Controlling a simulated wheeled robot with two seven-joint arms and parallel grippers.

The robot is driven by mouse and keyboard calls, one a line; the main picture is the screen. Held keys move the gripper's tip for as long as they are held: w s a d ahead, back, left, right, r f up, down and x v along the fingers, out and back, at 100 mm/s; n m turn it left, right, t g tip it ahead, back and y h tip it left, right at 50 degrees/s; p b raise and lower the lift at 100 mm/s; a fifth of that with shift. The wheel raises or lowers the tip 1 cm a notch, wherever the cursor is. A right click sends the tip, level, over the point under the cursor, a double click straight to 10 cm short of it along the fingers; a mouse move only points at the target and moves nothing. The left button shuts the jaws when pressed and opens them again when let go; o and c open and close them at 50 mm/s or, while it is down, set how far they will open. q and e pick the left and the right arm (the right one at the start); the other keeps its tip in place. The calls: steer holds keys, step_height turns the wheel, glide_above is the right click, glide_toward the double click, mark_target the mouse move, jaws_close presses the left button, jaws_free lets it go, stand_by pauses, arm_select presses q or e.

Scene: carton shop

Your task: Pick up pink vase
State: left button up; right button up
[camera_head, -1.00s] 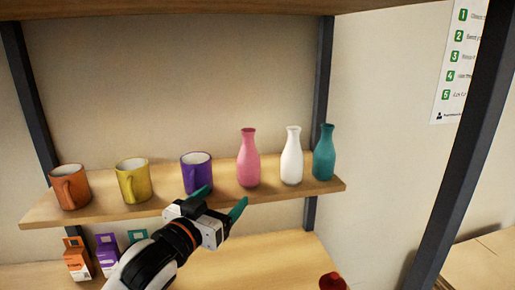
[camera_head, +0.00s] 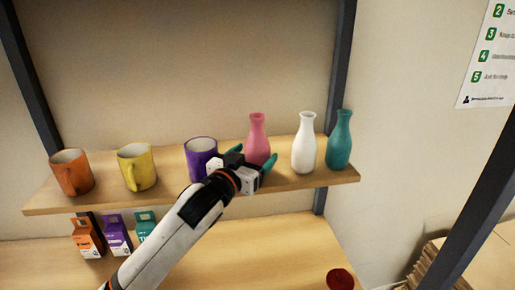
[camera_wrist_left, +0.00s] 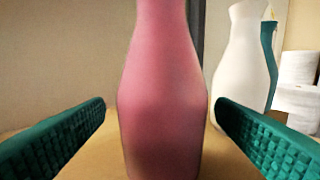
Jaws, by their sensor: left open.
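The pink vase (camera_head: 257,137) stands upright on the upper wooden shelf, between the purple mug and the white vase. In the left wrist view the pink vase (camera_wrist_left: 163,90) fills the middle, between the two green fingers. My left gripper (camera_head: 255,166) is open, with one finger on each side of the vase's lower body. In the left wrist view a gap shows between the vase and the left finger; the right finger is close to it, and I cannot tell whether it touches. The vase's lower part is hidden behind my gripper in the head view. My right gripper is not in view.
The white vase (camera_head: 304,144) and teal vase (camera_head: 340,140) stand just right of the pink one. The purple mug (camera_head: 201,158), yellow mug (camera_head: 137,166) and orange mug (camera_head: 71,172) stand to the left. Small cartons (camera_head: 117,235) and a red object (camera_head: 340,279) are below.

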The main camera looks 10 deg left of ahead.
mark_target(261, 148)
arm_select(q)
steer(key=x, duration=0.1)
steer(key=p+x, duration=0.1)
steer(key=x, duration=0.1)
steer(key=shift+w+d+r+p, duration=0.15)
steer(key=shift+w+r+p, duration=0.05)
steer(key=shift+w+p, duration=0.1)
steer(key=shift+w+d+f, duration=0.1)
steer(key=shift+w+f, duration=0.05)
steer(key=shift+w, duration=0.15)
steer(key=shift+c, duration=0.2)
steer(key=c, duration=1.1)
